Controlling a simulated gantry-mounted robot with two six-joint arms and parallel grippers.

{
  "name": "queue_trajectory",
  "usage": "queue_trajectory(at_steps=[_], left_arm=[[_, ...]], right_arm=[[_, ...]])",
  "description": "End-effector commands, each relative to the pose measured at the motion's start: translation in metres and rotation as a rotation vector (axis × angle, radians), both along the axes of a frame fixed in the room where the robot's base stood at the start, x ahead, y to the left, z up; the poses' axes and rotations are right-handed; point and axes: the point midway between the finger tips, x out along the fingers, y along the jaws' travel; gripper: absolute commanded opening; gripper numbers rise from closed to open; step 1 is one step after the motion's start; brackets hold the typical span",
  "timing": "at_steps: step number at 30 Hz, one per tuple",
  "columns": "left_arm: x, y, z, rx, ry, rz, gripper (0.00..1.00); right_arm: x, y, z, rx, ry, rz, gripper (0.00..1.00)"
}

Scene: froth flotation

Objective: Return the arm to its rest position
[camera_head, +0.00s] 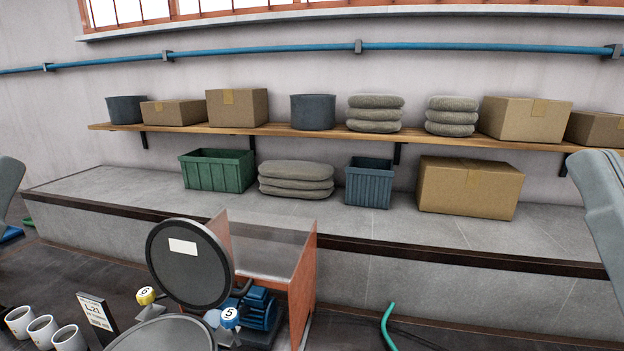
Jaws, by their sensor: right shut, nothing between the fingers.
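Neither gripper's fingers show in the head view. A grey link of my right arm (605,205) comes in at the right edge and runs down out of the frame. A smaller grey part of my left arm (8,180) shows at the left edge. Both arm parts are apart from the equipment in the middle, as far as the picture shows.
White cups (42,330) stand at lower left. Boxes and bins line the ledge (420,232) and shelf (275,130).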

Motion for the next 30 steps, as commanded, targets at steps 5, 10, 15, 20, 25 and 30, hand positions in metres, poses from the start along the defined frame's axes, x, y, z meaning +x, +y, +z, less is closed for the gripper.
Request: queue_trajectory(at_steps=[5,10,15,20,25,30], left_arm=[[-0.002,0.0,0.085,0.0,-0.007,0.0,0.0],[-0.001,0.0,0.161,0.0,-0.006,0.0,0.0],[-0.001,0.0,0.229,0.0,-0.007,0.0,0.0],[-0.001,0.0,0.251,0.0,-0.006,0.0,0.0],[-0.001,0.0,0.248,0.0,-0.005,0.0,0.0],[-0.001,0.0,0.247,0.0,-0.005,0.0,0.0]], right_arm=[[-0.001,-0.001,0.085,-0.002,-0.008,-0.007,0.0],[-0.001,-0.001,0.161,-0.003,-0.008,-0.009,0.0],[-0.001,-0.001,0.228,-0.003,-0.007,-0.011,0.0],[-0.001,-0.001,0.25,-0.003,-0.007,-0.011,0.0],[-0.001,-0.001,0.247,-0.003,-0.007,-0.011,0.0],[-0.001,-0.001,0.246,-0.003,-0.008,-0.011,0.0]])
